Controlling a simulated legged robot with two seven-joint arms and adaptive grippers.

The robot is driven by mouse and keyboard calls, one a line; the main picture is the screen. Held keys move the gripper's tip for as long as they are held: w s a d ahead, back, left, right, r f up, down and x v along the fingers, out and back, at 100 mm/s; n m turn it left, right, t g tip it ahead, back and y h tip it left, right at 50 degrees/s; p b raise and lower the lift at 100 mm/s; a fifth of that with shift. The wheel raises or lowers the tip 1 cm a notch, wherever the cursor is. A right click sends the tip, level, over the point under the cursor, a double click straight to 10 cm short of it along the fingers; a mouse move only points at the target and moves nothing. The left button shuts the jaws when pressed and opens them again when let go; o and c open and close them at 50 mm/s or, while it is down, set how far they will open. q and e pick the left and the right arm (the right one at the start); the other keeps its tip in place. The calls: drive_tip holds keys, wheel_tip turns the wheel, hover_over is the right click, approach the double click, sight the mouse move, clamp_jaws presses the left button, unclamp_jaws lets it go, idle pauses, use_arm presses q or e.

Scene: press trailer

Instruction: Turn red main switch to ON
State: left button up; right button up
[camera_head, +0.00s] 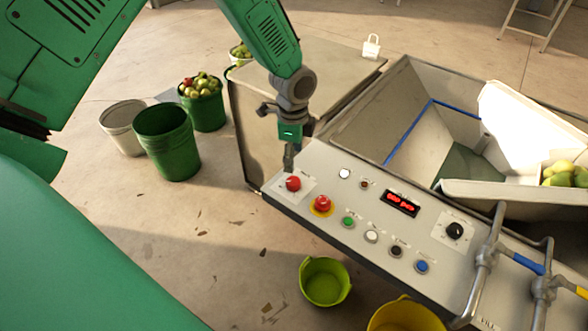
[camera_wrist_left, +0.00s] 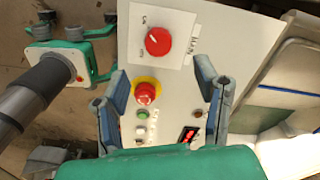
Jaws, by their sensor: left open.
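The red main switch (camera_head: 293,183) is a round red knob on a white plate at the left end of the control panel (camera_head: 335,225). In the left wrist view the knob (camera_wrist_left: 158,41) carries a pale mark toward its upper left; small labels beside it are hard to read. My left gripper (camera_head: 289,158) is just behind the switch in the head view. Its blue-grey fingers (camera_wrist_left: 160,75) are spread apart and empty in the wrist view, with the knob beyond and between them, apparently untouched.
A red mushroom button (camera_head: 322,203) on a yellow ring sits close to the switch. Several small buttons, a red display (camera_head: 401,203) and a black knob (camera_head: 454,230) follow along the panel. Metal pipes (camera_head: 487,255) cross its right end. Buckets stand on the floor.

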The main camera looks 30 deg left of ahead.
use_arm(q)
wheel_tip(320, 180, up, 2)
drive_tip(key=shift+r, duration=0.25)
idle(0.4)
drive_tip(key=s+d+f+n+h, duration=0.1)
drive_tip(key=s+d+f+n, duration=0.3)
drive_tip(key=s+f, duration=0.45)
drive_tip(key=s+a+f+n, duration=0.15)
drive_tip(key=s+n, duration=0.25)
drive_tip(key=s, duration=0.4)
drive_tip(key=s+f+n+y, duration=0.1)
drive_tip(key=s+f+n, duration=0.15)
drive_tip(key=s, duration=0.65)
drive_tip(key=s+f+n, duration=0.2)
drive_tip(key=s+n, duration=0.3)
drive_tip(key=s, duration=0.3)
drive_tip(key=w+d+f+m+b, duration=0.1)
drive_tip(key=w+f+b, duration=0.2)
drive_tip(key=f+b, duration=0.3)
drive_tip(key=shift+f+t+b, duration=0.3)
drive_tip(key=shift+f+b, duration=0.05)
drive_tip(key=shift+b, duration=0.6)
